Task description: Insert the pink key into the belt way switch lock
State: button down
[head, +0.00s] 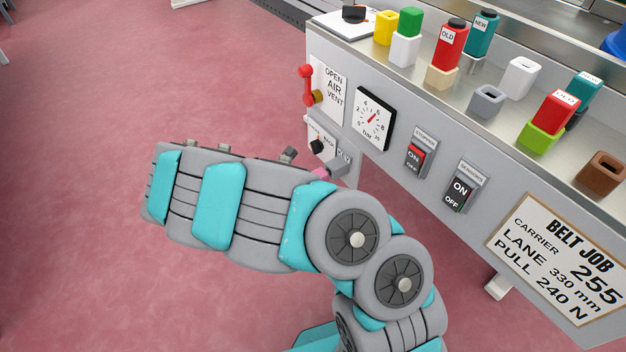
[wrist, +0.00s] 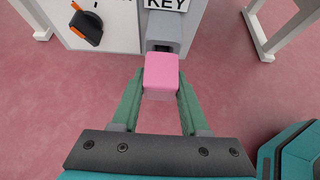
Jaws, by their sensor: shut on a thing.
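The pink key (wrist: 162,72) is a pink block between the two green fingers of my gripper (wrist: 160,92), which is shut on it. Just beyond it in the wrist view is the grey lock (wrist: 175,28) with a dark opening, below a KEY label (wrist: 168,4). The key lines up roughly with the opening; I cannot tell whether they touch. In the head view a bit of the pink key (head: 320,173) shows beside the grey lock (head: 340,163); my arm hides the fingers. A black switch knob (wrist: 86,28) with an orange mark is left of the lock.
Coloured blocks and sockets stand on the ledge above. Below the lock is open pink floor (head: 90,260). A white leg (wrist: 272,30) stands at the right.

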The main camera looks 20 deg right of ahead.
jog(key=shift+w+d, duration=0.15)
jog(key=shift+d, duration=0.45)
jog(key=shift+c, duration=1.7)
grip_release()
